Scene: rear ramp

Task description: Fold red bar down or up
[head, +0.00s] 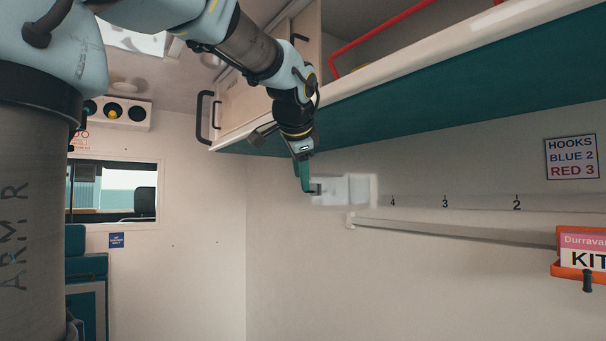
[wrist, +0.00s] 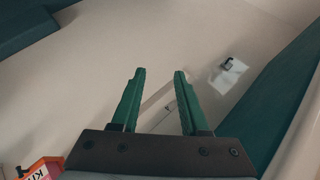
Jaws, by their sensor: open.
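A red bar (head: 385,29) runs along the open front of the overhead compartment at the top of the head view. The red bar is not seen in the wrist view.
The overhead shelf with a pale edge (head: 455,57) lies right of my arm. A white wall block (head: 345,190), numbered hook rail (head: 480,203) and lower rail (head: 450,230) line the wall. An orange kit holder (head: 578,270) is at right. Open space lies below my gripper.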

